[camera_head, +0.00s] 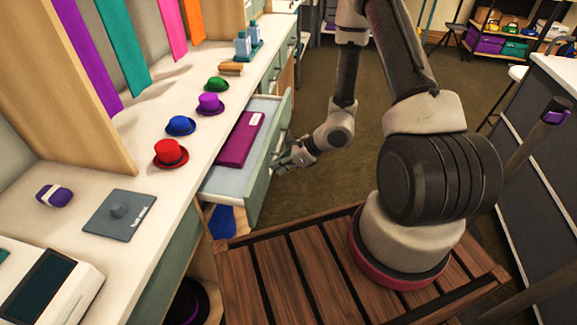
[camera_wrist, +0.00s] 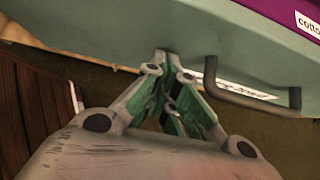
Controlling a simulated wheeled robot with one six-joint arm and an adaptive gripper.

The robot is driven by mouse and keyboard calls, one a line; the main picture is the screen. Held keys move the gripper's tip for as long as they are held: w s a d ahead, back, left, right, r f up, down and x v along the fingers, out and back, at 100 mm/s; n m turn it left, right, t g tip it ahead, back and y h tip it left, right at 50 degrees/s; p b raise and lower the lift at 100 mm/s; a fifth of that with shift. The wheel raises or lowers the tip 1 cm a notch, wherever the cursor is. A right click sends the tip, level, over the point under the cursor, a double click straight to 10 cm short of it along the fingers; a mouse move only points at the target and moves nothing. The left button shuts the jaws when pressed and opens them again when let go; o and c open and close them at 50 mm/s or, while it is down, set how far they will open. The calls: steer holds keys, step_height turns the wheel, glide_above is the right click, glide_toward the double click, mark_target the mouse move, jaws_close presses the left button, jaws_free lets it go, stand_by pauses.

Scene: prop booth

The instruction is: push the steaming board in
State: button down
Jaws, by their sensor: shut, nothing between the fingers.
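The steaming board (camera_head: 222,182) is a pale pull-out surface with a green front panel, and it sticks out from the counter. A folded purple cloth (camera_head: 240,139) lies on it. In the wrist view the front panel (camera_wrist: 110,32) fills the top, with a dark bar handle (camera_wrist: 250,101) and a partly hidden white label. My gripper (camera_head: 281,164) is at the outer side of the panel. Its shut, empty fingertips (camera_wrist: 167,66) point at the panel to the left of the handle. They look very close to it; I cannot tell whether they touch.
Red (camera_head: 171,153), blue (camera_head: 181,125), purple (camera_head: 210,103) and green (camera_head: 216,84) hats stand on the counter beside the board. A grey plate (camera_head: 119,215) lies nearer. A dark cabinet (camera_head: 525,150) stands at right. The carpet beyond the board is clear.

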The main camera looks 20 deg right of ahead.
mark_target(241, 156)
steer(key=shift+a, duration=0.1)
steer(key=w+a, duration=0.2)
steer(key=a, duration=0.2)
steer(key=w+a, duration=0.3)
steer(key=a, duration=0.1)
steer(key=w+a, duration=0.2)
steer(key=a, duration=0.2)
steer(key=shift+w+a, duration=0.2)
steer(key=shift+a, duration=0.05)
steer(key=shift+r, duration=0.1)
